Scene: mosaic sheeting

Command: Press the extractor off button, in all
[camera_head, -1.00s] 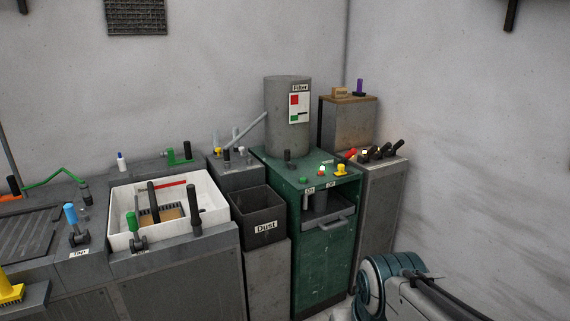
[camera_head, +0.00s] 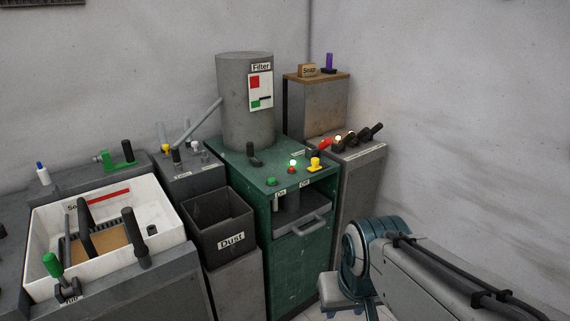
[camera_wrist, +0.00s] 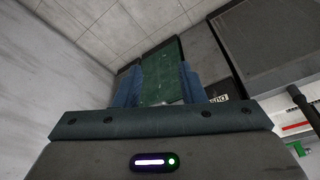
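The green extractor cabinet (camera_head: 295,255) stands right of centre in the head view. On its top are a green button (camera_head: 272,181) behind the "On" label (camera_head: 281,195) and a small red button (camera_head: 291,170) behind the "Off" label (camera_head: 304,184). A green lamp (camera_head: 293,162) beside the red button glows. A yellow knob (camera_head: 315,164) sits to their right. In the wrist view, my gripper (camera_wrist: 158,82) has its two blue fingers apart, with nothing held. The cabinet's green front (camera_wrist: 162,73) shows beyond the fingers. The buttons do not show there.
A grey filter drum (camera_head: 246,105) and a black lever (camera_head: 253,157) stand on the cabinet. The dust bin (camera_head: 232,241) is to its left, beside a white tray (camera_head: 50,240). A grey cabinet (camera_head: 360,175) with several handles is to its right. My arm fills the lower right.

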